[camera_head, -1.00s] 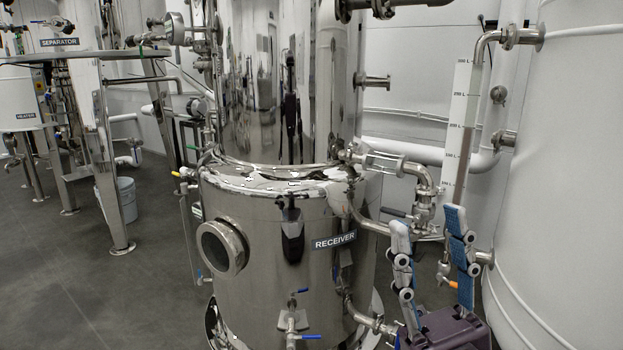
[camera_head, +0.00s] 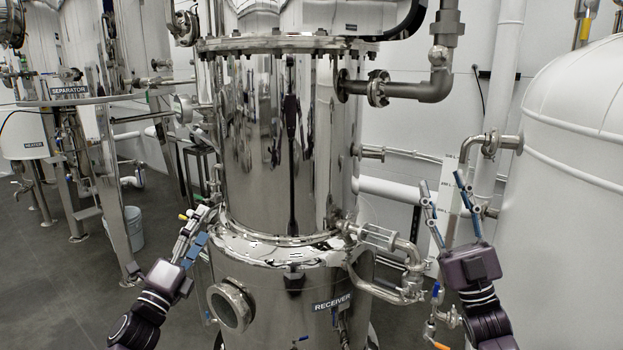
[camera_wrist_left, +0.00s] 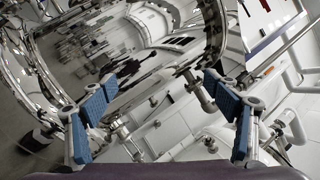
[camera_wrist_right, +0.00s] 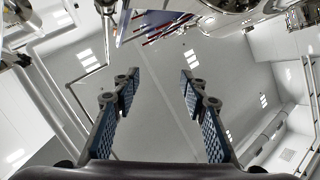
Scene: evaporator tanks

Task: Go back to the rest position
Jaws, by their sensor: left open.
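My left gripper (camera_head: 192,236) is raised at the left of the steel receiver tank in the head view. Its blue-padded fingers are apart and nothing is between them in the left wrist view (camera_wrist_left: 165,115). My right gripper (camera_head: 447,190) points up at the right of the receiver tank. Its fingers stand apart and empty, as the right wrist view (camera_wrist_right: 158,95) also shows. The receiver tank (camera_head: 275,283) stands upright between the two grippers, with its label and round port visible.
A pipe with valves (camera_head: 385,240) leaves the receiver's right side near my right gripper. A large white tank (camera_head: 575,140) stands at the far right. The separator frame (camera_head: 115,200) and a white bucket (camera_head: 134,228) are at the left. Grey floor (camera_head: 45,280) is clear at the lower left.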

